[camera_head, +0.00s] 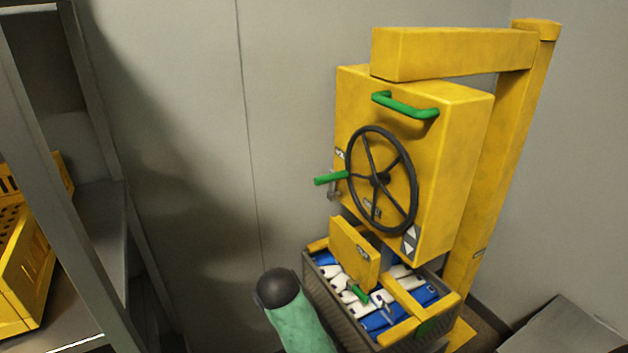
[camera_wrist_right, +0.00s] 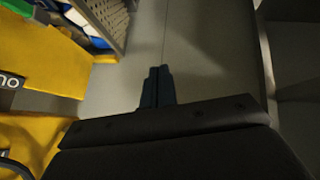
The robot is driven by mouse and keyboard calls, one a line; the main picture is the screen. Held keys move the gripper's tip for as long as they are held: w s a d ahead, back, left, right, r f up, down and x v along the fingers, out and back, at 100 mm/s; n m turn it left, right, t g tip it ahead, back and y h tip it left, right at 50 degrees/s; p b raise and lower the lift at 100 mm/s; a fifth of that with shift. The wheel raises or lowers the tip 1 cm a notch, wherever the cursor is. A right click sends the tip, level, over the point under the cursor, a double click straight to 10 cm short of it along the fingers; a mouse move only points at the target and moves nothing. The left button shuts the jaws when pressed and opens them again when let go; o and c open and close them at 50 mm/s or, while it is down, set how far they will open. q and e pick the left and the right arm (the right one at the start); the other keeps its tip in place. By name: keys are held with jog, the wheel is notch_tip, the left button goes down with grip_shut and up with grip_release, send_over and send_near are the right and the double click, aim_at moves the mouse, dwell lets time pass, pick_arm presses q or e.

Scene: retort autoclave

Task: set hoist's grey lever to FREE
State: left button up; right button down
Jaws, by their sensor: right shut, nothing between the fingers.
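The yellow hoist (camera_head: 455,130) stands by the wall, with a black handwheel (camera_head: 381,180) on its front. A small grey lever (camera_head: 334,192) sits at the left side of the hoist box, just below a green handle (camera_head: 330,178). The lever is small, and I cannot read its setting. My right gripper (camera_wrist_right: 158,72) is shut and empty in the right wrist view, with yellow hoist parts (camera_wrist_right: 55,65) to its left. The right gripper does not show in the head view, and the lever cannot be made out in the wrist view. My left gripper is not in view.
A basket (camera_head: 318,293) of white and blue pouches stands under the hoist, and its wall shows in the wrist view (camera_wrist_right: 112,22). A green bar handle (camera_head: 405,105) is on the box's top front. A rack (camera_head: 60,180) with a yellow crate (camera_head: 30,270) stands at left.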

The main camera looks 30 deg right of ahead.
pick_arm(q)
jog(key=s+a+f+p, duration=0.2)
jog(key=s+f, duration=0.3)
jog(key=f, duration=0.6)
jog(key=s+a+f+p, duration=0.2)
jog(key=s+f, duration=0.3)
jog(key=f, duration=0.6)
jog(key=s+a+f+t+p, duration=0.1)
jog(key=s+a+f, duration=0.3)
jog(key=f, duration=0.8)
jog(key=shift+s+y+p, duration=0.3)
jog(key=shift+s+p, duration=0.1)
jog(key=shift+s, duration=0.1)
pick_arm(e)
jog(key=w+d+r+n+h, duration=0.1)
jog(key=w+d+r+h, duration=0.6)
jog(key=w, duration=0.4)
jog(key=w+d+r+n+h, duration=0.1)
jog(key=w+d+r+h, duration=0.6)
jog(key=w+r, duration=0.2)
jog(key=shift+w+d+r+n+g+h, duration=0.15)
jog(key=shift+w+r+n+g+h, duration=0.2)
jog(key=shift+w, duration=0.55)
jog(key=shift+f, duration=0.1)
